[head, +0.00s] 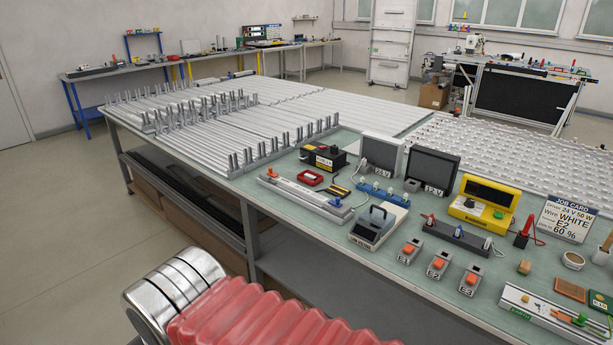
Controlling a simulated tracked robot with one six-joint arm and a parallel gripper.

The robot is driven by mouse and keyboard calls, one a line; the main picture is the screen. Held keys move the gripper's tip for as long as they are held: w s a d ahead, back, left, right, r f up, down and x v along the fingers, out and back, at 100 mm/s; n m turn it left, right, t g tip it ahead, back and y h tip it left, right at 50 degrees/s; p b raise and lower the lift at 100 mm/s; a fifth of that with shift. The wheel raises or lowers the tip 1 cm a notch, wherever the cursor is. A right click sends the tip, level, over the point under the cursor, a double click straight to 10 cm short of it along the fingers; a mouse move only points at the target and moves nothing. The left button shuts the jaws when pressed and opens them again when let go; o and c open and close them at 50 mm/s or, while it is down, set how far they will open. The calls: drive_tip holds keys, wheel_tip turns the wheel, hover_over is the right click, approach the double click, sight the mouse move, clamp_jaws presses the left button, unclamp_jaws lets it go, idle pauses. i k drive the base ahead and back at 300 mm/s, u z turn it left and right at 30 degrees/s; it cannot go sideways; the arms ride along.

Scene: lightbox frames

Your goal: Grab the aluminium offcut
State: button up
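I cannot tell for certain which piece is the aluminium offcut. One candidate is a short silvery profile (303,193) lying on the near part of the bench, with small coloured fittings at its ends. Another short light strip (540,313) with green parts lies at the bench's near right corner. Many long aluminium profiles (240,125) lie side by side in slotted racks on the left of the bench. My arm, with red bellows and a chrome joint, fills the bottom of the picture. My gripper is not in view.
The bench (340,250) has a crowded near edge. A grey device (378,225), orange-topped blocks (437,264), a yellow meter (483,203), a black-screened box (432,170) and a job card (566,218) stand there. The floor (60,220) to the left is clear.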

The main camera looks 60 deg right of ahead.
sight(308, 176)
drive_tip(key=u, duration=0.05)
drive_tip(key=i, duration=2.4)
drive_tip(key=z, duration=2.7)
